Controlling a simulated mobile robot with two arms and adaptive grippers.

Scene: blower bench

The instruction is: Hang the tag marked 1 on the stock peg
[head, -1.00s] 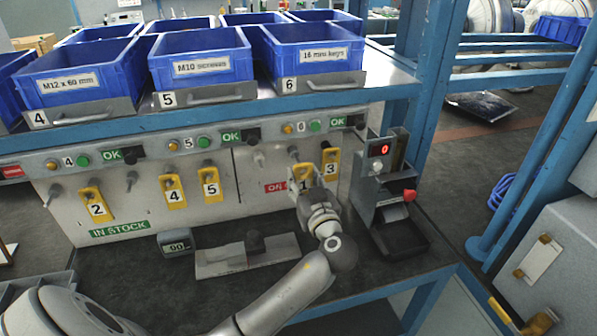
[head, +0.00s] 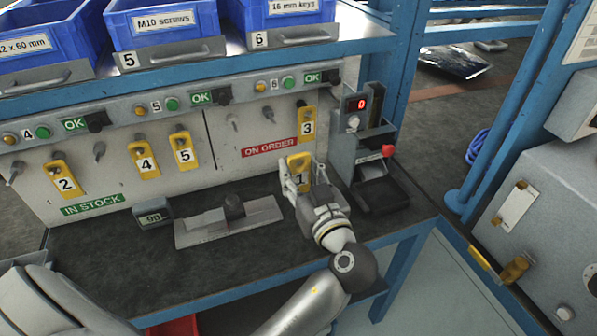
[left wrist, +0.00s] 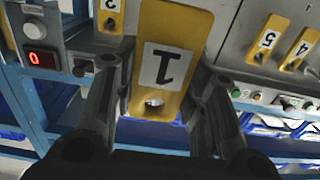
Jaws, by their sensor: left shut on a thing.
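The yellow tag marked 1 (head: 300,170) is in my left gripper (head: 304,184), in front of the right part of the peg board and clear of it. In the left wrist view, the tag (left wrist: 168,62) hangs upside down in the picture between the two fingers (left wrist: 160,105), its hole visible. Above the green IN STOCK label (head: 93,205), tag 2 (head: 65,182), tag 4 (head: 146,160) and tag 5 (head: 183,152) hang on pegs. A bare peg (head: 99,151) lies between tags 2 and 4; another bare peg (head: 14,172) is at far left. My right gripper is not in view.
Tag 3 (head: 307,126) hangs beside the red ON ORDER label (head: 268,147), with bare pegs nearby. A device with a red 0 display (head: 361,105) stands to the right. A grey plate with a knob (head: 229,222) and a small display (head: 153,216) occupy the bench. Blue bins (head: 165,22) stand above.

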